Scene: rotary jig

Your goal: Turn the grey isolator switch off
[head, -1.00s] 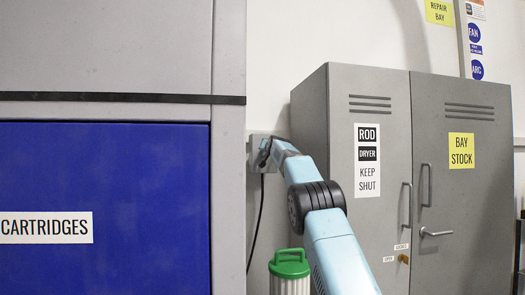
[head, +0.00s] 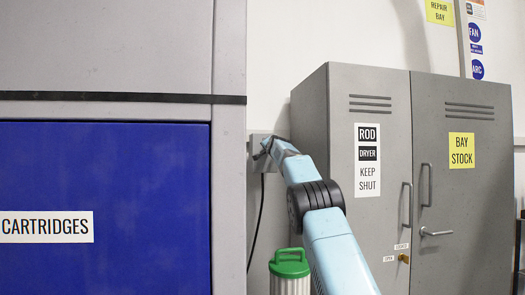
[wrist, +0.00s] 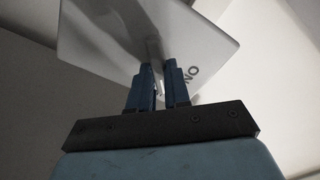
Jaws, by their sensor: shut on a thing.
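The grey isolator switch (head: 256,138) is a box on the wall, in the gap between the blue-doored cabinet and the grey locker. In the wrist view its grey face (wrist: 95,30) fills the top, with ON lettering just right of the fingers. My gripper (wrist: 160,80) has its two blue fingers shut on the switch's handle (wrist: 152,48), which stands between them. In the head view my gripper (head: 263,148) is at the box's front, and my wrist hides much of it. The OFF marking cannot be made out.
A cabinet with a blue CARTRIDGES door (head: 100,190) stands close on the left. A grey locker (head: 340,110) stands on the right. A green-topped filter cartridge (head: 290,264) is below my arm. A dark cable (head: 257,225) hangs from the switch box.

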